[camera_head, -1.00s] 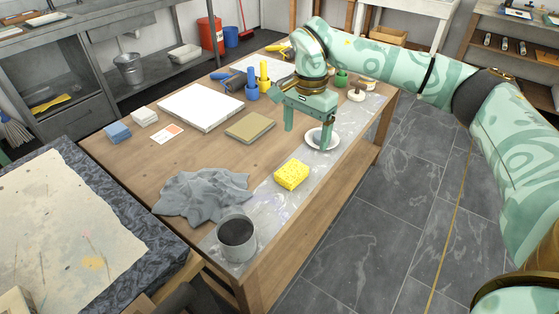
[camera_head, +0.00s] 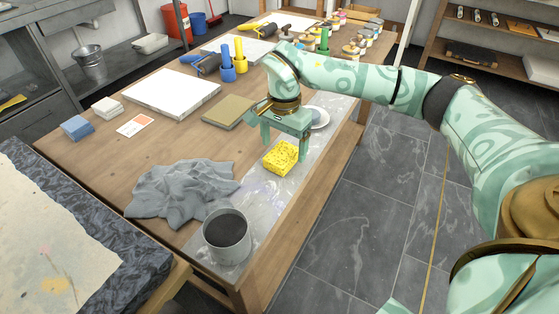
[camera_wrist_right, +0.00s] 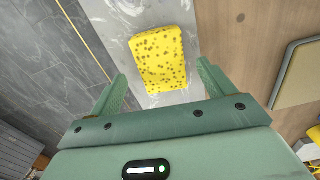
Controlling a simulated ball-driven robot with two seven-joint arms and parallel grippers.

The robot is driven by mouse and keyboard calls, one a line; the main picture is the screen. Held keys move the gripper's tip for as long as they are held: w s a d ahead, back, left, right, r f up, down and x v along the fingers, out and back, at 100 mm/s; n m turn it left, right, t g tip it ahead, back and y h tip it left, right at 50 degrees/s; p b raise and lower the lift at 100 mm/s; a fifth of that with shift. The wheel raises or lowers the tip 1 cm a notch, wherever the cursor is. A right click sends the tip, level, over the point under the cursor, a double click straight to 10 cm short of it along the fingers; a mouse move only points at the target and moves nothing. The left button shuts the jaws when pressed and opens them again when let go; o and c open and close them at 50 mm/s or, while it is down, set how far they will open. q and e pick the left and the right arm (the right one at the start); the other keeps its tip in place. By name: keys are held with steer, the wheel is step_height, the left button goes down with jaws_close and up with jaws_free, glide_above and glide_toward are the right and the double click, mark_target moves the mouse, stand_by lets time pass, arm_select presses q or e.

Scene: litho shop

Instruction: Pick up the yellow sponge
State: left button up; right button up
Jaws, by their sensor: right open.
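The yellow sponge (camera_head: 281,158) lies on the grey strip along the right side of the wooden table. In the right wrist view the sponge (camera_wrist_right: 159,58) lies ahead of the fingers, between their lines, with dark pores on its top. My right gripper (camera_head: 283,150) is open and empty, above and just behind the sponge in the head view. In the wrist view its two fingers (camera_wrist_right: 160,84) stand apart, with the sponge's near end close to the gap. Whether they touch the sponge I cannot tell. My left gripper is not in view.
A grey pot (camera_head: 227,240) and a crumpled grey cloth (camera_head: 180,192) stand nearer on the table. An olive block (camera_head: 228,111) and a white slab (camera_head: 172,93) lie to the left.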

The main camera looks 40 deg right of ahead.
mark_target(282, 153)
step_height(282, 153, down, 4)
steer(key=shift+w+a+r+b, duration=0.15)
steer(key=shift+r+b, duration=0.1)
steer(key=shift+b, duration=0.3)
steer(key=shift+r, duration=0.15)
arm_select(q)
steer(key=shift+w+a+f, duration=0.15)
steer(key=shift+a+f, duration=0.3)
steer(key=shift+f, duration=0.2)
arm_select(e)
steer(key=c, duration=1.1)
steer(key=shift+o, duration=0.2)
